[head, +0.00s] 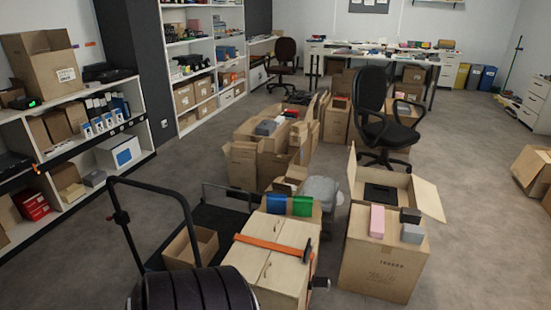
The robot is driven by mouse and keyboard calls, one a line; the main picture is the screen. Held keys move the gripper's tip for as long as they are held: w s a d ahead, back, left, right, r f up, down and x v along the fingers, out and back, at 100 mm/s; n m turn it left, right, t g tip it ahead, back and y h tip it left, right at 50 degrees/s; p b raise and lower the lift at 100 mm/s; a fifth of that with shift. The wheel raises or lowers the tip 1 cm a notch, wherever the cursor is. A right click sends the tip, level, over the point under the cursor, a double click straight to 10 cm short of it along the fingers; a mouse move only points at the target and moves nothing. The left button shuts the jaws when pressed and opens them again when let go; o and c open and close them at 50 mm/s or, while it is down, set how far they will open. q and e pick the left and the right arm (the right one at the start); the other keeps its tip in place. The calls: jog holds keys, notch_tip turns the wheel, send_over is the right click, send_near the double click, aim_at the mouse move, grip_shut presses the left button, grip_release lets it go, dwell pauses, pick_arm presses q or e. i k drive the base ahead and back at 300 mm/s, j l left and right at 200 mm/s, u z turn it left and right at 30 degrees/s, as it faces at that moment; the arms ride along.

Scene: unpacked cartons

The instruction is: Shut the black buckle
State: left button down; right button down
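A closed carton (262,264) stands on a dark flatbed trolley at the lower middle of the head view. An orange strap (268,243) runs across its top. The black buckle (307,251) appears as a small dark piece standing up at the strap's right end, by the carton's right edge. It is too small for me to tell whether it is open or shut. Neither of my grippers is in view.
The trolley's black handle (150,187) rises at the left. A dark ribbed round shape covers the bottom edge. Bare floor (480,230) lies at the right.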

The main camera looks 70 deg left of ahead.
aim_at(319, 281)
jog(key=u, duration=1.5)
